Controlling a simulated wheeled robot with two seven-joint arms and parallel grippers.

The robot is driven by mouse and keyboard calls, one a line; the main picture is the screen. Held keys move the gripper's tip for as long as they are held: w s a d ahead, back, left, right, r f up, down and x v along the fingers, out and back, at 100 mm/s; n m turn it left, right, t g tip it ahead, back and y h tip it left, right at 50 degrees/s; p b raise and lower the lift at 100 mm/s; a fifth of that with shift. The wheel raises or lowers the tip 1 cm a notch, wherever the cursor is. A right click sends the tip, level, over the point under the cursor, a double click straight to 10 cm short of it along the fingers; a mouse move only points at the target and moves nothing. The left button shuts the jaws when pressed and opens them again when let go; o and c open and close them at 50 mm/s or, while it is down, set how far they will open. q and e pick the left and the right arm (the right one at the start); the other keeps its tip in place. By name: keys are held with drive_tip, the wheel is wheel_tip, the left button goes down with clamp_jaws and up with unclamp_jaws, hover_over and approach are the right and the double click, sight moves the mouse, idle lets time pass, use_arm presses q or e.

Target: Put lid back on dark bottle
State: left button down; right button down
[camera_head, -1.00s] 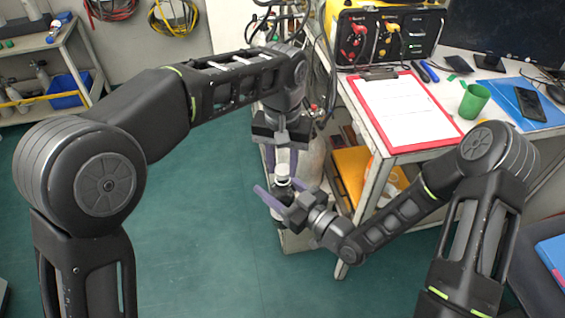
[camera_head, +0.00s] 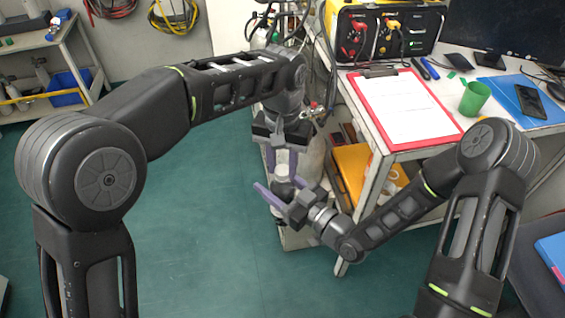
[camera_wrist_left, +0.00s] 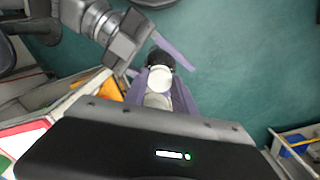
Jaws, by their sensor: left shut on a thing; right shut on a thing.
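My left gripper (camera_head: 282,168) points down near the middle of the head view and is shut on the white lid (camera_wrist_left: 160,78), which shows between its purple fingers in the left wrist view. My right gripper (camera_head: 277,190) reaches in from the right, just below, and is shut on the dark bottle (camera_wrist_left: 160,58). The bottle's dark body shows just beyond the lid in the left wrist view. The lid is very close to the bottle's top. I cannot tell whether they touch. Most of the bottle is hidden by the lid and fingers.
A white table (camera_head: 408,148) stands right of the grippers, with a red clipboard (camera_head: 433,128), a green cup (camera_head: 474,99) and a yellow-and-black air panel (camera_head: 385,38). A yellow item (camera_head: 352,165) lies on the shelf below. Open green floor (camera_head: 195,225) lies to the left.

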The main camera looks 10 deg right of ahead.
use_arm(q)
drive_tip(key=m, duration=0.4)
drive_tip(key=shift+a, duration=0.1)
drive_tip(key=m, duration=0.5)
drive_tip(key=shift+w+m, duration=0.1)
drive_tip(key=shift+m, duration=0.3)
drive_tip(key=m, duration=0.5)
drive_tip(key=shift+m, duration=0.3)
drive_tip(key=m, duration=1.1)
drive_tip(key=shift+w, duration=0.1)
drive_tip(key=m, duration=0.5)
drive_tip(key=shift+m, duration=0.3)
drive_tip(key=m, duration=0.5)
drive_tip(key=shift+f, duration=0.1)
drive_tip(key=m, duration=0.4)
